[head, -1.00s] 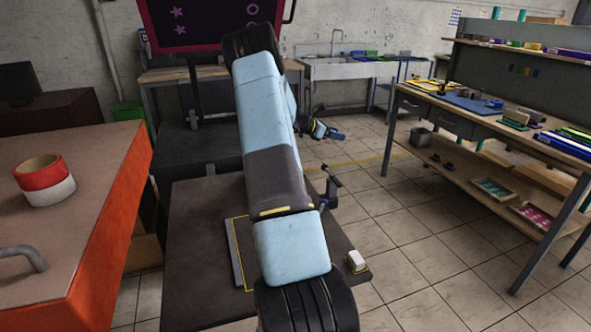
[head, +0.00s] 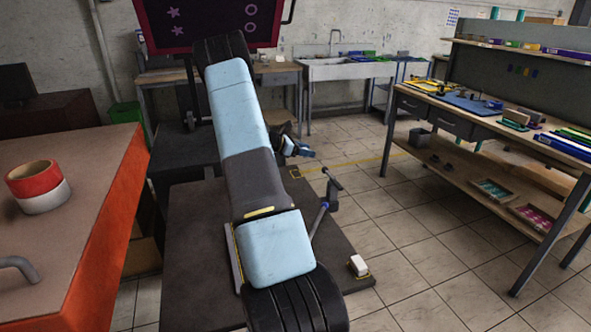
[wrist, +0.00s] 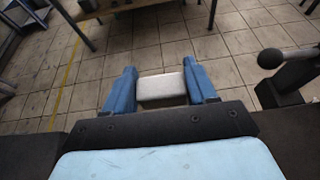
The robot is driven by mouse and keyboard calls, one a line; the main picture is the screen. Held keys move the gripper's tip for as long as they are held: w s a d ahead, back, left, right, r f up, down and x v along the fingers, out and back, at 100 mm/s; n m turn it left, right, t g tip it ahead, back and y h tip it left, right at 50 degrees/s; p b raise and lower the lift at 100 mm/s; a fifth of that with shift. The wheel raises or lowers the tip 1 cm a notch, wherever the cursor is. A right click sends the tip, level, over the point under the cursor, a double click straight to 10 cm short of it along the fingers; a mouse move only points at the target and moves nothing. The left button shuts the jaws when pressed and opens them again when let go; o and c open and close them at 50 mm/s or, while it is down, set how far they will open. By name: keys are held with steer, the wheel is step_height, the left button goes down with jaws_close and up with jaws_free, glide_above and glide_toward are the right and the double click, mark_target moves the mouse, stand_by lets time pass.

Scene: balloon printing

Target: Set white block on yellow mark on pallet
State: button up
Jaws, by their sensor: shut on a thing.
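My gripper (wrist: 162,90) has blue fingers and is shut on a white block (wrist: 162,88), with one finger at each side. In the head view my gripper (head: 296,147) shows beyond my arm, over the tiled floor; the block in it is not clear there. Another small white block (head: 358,265) sits at the right corner of a dark flat platform (head: 345,243), with yellow edging around it. I cannot tell whether this platform is the pallet. A yellow line at the platform's left is partly hidden by my arm.
An orange-sided table (head: 100,230) with a red and white tape roll (head: 38,187) stands at left. A workbench with shelves (head: 470,130) is at right. A sink (head: 345,68) and a dark screen (head: 210,20) are at the back. Tiled floor (head: 400,220) is clear between.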

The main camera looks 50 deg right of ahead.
mark_target(297, 173)
steer(key=a+f, duration=0.1)
steer(key=f, duration=0.1)
steer(key=w+a+f, duration=0.1)
steer(key=shift+w+a+f, duration=0.2)
steer(key=shift+a+f, duration=0.15)
steer(key=shift+w+a+f, duration=0.1)
steer(key=shift+a+f, duration=0.05)
steer(key=shift+f, duration=0.8)
steer(key=shift+w+a+f, duration=0.1)
steer(key=shift+a+f, duration=0.05)
steer(key=shift+f, duration=0.75)
steer(key=shift+f, duration=0.1)
steer(key=o, duration=1.3)
